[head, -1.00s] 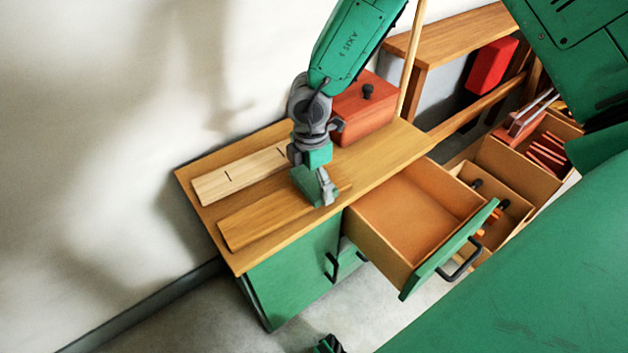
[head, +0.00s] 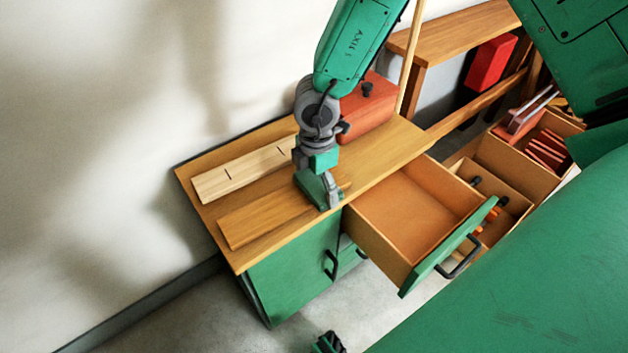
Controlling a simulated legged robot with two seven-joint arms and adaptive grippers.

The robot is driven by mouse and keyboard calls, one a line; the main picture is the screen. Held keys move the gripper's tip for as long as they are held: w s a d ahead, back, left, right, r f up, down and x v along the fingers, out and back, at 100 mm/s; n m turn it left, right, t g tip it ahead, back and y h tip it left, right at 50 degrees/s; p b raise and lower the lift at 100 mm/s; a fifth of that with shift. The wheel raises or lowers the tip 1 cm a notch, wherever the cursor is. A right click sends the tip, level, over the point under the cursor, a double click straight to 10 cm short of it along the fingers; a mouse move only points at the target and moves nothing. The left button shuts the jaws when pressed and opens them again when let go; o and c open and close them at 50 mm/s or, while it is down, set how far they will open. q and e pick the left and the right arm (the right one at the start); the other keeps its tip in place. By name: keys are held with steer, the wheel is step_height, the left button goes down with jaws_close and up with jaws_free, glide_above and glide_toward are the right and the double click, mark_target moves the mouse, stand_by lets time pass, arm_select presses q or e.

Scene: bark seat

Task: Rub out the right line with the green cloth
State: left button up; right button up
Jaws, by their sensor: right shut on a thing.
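A pale board (head: 215,184) lies on the wooden cabinet top near the wall. It bears two short dark lines: the left line (head: 228,174) and the right line (head: 279,151), both visible. My right gripper (head: 325,196) points down over the cabinet top, to the right of and nearer the front than the right line. It is shut on a green piece (head: 311,184), seemingly the green cloth, at the right end of a browner board. I cannot tell whether the cloth touches the surface. A dark shape (head: 328,343) at the bottom edge may be my left gripper; its jaws cannot be made out.
The browner board (head: 262,215) lies along the front of the cabinet top (head: 385,150). A red box (head: 367,108) with a dark knob stands behind my right gripper. A drawer (head: 415,215) is pulled out, empty. Open boxes (head: 525,165) with red pieces stand at the right.

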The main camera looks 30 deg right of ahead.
steer(key=shift+r, duration=0.15)
step_height(320, 180, up, 6)
steer(key=p, duration=0.5)
stand_by(0.6)
